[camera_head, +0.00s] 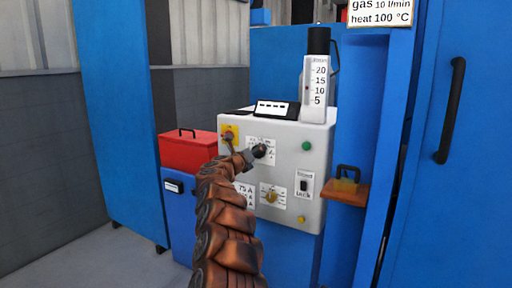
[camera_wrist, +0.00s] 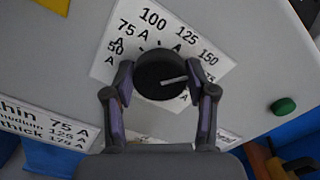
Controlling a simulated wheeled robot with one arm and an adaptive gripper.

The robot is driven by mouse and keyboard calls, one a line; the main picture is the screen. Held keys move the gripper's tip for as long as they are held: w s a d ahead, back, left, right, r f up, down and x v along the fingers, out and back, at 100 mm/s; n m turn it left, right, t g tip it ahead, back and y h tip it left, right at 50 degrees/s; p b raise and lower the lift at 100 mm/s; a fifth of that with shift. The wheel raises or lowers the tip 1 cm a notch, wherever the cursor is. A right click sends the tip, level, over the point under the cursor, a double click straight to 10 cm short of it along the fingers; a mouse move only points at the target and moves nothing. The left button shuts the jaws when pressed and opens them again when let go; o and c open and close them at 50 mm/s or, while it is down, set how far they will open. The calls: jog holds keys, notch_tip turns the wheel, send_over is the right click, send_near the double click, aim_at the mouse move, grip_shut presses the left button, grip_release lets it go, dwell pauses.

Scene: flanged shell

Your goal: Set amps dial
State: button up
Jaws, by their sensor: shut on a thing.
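The amps dial (camera_wrist: 160,70) is a round black knob with a white pointer line, on a white scale plate (camera_wrist: 150,18) marked 50 A, 75 A, 100, 125 and 150. The line points right in the wrist view, just below the 150 mark; lower marks are partly hidden by the knob and fingers. My gripper (camera_wrist: 161,82) is shut on the dial, one finger on each side. In the head view, my gripper (camera_head: 249,157) reaches the dial (camera_head: 260,151) on the front of the grey machine (camera_head: 285,140). A chart (camera_wrist: 50,125) reads thin 75 A, medium 125 A, thick 175 A.
A green button (camera_wrist: 284,106) lies right of the dial. Below it are a yellow dial (camera_head: 271,197) and a black switch (camera_head: 304,185). A red toolbox (camera_head: 188,152) stands left; a wooden shelf (camera_head: 345,193) is right.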

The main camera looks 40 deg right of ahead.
jog(key=n+p, duration=0.7)
jog(key=shift+w+n, duration=0.1)
jog(key=shift+n, duration=0.2)
dwell(0.5)
jog(key=o, duration=1.2)
jog(key=shift+f, duration=0.1)
jog(key=shift+c, duration=0.2)
jog(key=shift+a, duration=0.2)
jog(key=v, duration=1.1)
jog(key=shift+a, duration=0.35)
